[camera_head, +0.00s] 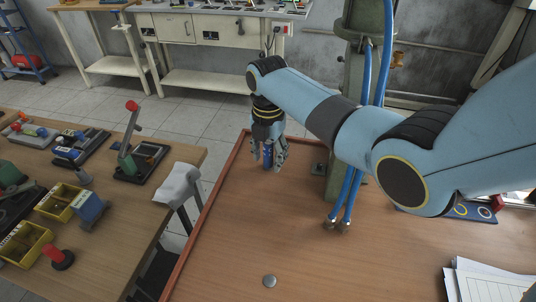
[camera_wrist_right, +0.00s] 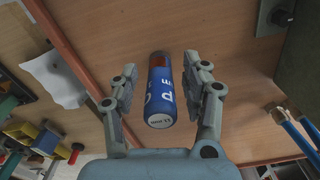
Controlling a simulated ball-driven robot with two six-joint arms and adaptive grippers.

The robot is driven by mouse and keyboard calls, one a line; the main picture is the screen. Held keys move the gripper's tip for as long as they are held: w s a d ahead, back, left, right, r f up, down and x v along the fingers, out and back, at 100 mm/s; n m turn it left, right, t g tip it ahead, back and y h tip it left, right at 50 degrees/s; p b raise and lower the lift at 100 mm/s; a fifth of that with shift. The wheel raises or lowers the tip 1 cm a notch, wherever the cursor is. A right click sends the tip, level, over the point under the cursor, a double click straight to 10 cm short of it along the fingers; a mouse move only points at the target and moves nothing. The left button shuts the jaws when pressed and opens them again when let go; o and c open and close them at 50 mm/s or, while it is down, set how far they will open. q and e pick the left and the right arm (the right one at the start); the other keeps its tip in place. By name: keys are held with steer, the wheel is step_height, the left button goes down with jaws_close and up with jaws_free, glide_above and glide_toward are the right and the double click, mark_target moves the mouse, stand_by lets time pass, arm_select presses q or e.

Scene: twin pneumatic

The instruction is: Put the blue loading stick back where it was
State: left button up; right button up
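The blue loading stick (camera_wrist_right: 160,95) has white lettering, a pale end face and a reddish patch. It stands between the two fingers of my right gripper (camera_wrist_right: 160,98) in the right wrist view. The fingers are apart, with a gap on each side of the stick, so the gripper is open around it and not clamped. In the head view, my right gripper (camera_head: 268,152) points down at the far left part of the brown table, and a bit of the blue stick shows between its fingers. The stick appears upright; its lower end is hard to make out. My left gripper is out of view.
A green column (camera_head: 345,110) with blue hoses (camera_head: 350,190) stands right of the gripper. The brown table (camera_head: 300,240) is mostly clear, with a small metal disc (camera_head: 269,281) and papers (camera_head: 488,282) in front. The left bench (camera_head: 120,235) holds yellow bins and lever devices.

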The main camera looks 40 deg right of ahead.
steer(key=shift+r, duration=0.15)
step_height(320, 180, up, 12)
steer(key=shift+r, duration=0.1)
stand_by(0.4)
stand_by(0.4)
